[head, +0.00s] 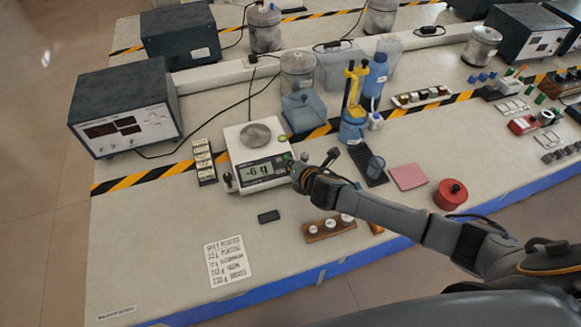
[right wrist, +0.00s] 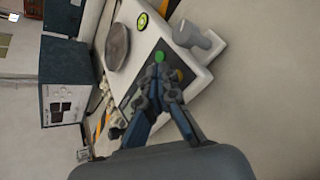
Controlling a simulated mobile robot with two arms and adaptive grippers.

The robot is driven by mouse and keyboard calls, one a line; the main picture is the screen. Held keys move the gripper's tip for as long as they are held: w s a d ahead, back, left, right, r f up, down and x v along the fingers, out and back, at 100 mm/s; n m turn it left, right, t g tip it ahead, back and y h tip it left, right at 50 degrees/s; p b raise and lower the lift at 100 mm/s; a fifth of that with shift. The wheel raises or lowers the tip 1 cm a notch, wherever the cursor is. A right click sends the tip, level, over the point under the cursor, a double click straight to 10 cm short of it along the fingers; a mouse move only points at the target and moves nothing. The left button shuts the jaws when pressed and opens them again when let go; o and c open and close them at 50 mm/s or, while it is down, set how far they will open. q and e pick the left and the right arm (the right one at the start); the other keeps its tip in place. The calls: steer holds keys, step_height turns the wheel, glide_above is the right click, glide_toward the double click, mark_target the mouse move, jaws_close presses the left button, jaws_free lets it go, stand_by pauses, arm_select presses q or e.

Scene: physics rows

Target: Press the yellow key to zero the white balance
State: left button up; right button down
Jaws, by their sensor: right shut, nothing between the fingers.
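The white balance (head: 238,143) stands on the bench with a round grey pan (head: 255,135) on top. Its display (head: 262,170) reads about -6 g. In the right wrist view the balance (right wrist: 140,62) shows a green key (right wrist: 160,56) and a yellow key (right wrist: 180,74) on its front panel. My right gripper (head: 298,173) is at the right front corner of the balance, shut and empty. In the wrist view its fingertips (right wrist: 163,82) are close to both keys and partly cover the panel. I cannot tell whether they touch a key. My left gripper is not in view.
A grey instrument box (head: 125,105) stands left of the balance. Labelled small boxes (head: 203,160) sit beside it. A wooden block with weights (head: 330,228) and a paper list (head: 228,260) lie in front. A yellow-and-blue stand (head: 353,105) is behind right.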

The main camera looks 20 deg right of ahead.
steer(key=shift+w+f, duration=0.1)
steer(key=shift+f, duration=0.3)
steer(key=shift+f+b, duration=0.3)
steer(key=shift+f, duration=0.05)
stand_by(0.6)
steer(key=shift+r, duration=0.1)
steer(key=shift+r+p, duration=0.65)
steer(key=shift+p, duration=0.3)
steer(key=shift+r, duration=0.1)
steer(key=r+p, duration=0.2)
steer(key=s+r+p, duration=0.1)
steer(key=r+p, duration=0.1)
steer(key=p, duration=0.1)
steer(key=shift+s+r, duration=0.15)
steer(key=shift+r, duration=0.2)
